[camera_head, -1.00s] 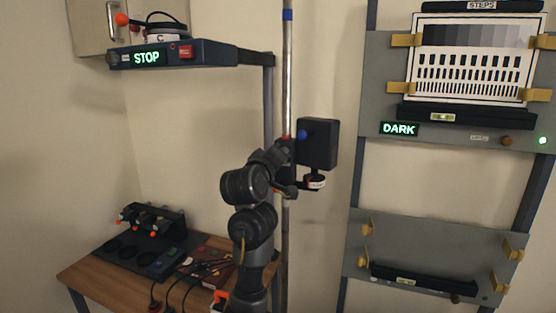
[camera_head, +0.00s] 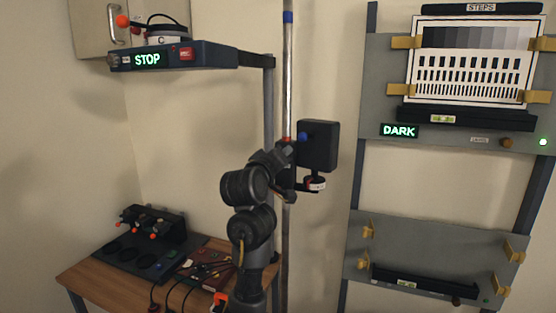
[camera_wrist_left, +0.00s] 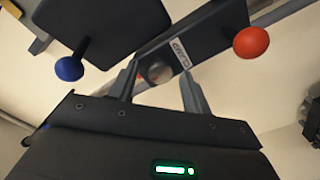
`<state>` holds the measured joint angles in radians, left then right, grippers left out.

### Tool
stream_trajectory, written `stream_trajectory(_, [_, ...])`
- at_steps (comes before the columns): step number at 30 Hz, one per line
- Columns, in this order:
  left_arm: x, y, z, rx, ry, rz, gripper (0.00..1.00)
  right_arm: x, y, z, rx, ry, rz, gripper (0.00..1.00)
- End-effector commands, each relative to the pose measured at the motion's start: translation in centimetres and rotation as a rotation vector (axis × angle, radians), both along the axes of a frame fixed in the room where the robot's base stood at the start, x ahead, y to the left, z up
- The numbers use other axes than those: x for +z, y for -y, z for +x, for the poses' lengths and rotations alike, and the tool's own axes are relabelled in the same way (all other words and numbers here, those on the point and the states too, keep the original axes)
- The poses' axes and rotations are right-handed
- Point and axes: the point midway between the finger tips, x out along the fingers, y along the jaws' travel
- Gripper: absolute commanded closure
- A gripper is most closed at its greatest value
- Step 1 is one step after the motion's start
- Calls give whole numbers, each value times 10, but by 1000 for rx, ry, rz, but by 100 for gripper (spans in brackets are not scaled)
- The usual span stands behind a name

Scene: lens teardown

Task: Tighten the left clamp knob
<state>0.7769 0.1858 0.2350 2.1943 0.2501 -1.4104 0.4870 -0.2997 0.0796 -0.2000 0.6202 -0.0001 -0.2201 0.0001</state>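The clamp knob (camera_wrist_left: 155,71) is a small round grey knob with a reddish mark, beside a "CLAMP" label on a dark bar in the left wrist view. My left gripper (camera_wrist_left: 160,66) has its two fingers apart, one on each side of the knob. A small gap shows on the knob's right; contact on its left is unclear. In the head view my left arm (camera_head: 248,205) rises from the bottom to the metal pole (camera_head: 288,70), beside a black box (camera_head: 318,145). The knob and fingertips cannot be made out there. My right gripper is not in view.
A blue ball (camera_wrist_left: 69,68) and a red ball (camera_wrist_left: 251,42) flank the knob. A wooden table (camera_head: 100,285) stands left; a grey chart panel (camera_head: 375,90) stands right.

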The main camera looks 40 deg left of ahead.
Motion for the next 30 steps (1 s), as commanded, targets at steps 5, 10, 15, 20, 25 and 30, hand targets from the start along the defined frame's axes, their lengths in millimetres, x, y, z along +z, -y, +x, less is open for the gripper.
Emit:
stream_trajectory(5, [0, 0, 0, 0, 0, -1, 51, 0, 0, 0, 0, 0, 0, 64])
stream_trajectory(10, [1, 2, -8, 3, 1, 2, 51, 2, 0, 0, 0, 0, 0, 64])
stream_trajectory(15, [1, 11, -35, 1, 0, 8, 51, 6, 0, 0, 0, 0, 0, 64])
stream_trajectory(20, [-2, 25, -70, -2, 5, 4, 51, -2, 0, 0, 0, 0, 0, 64])
stream_trajectory(25, [-7, 30, -84, -2, 8, 0, 51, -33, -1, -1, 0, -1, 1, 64])
stream_trajectory(30, [-5, 33, -94, -1, 5, 0, 51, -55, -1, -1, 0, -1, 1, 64])
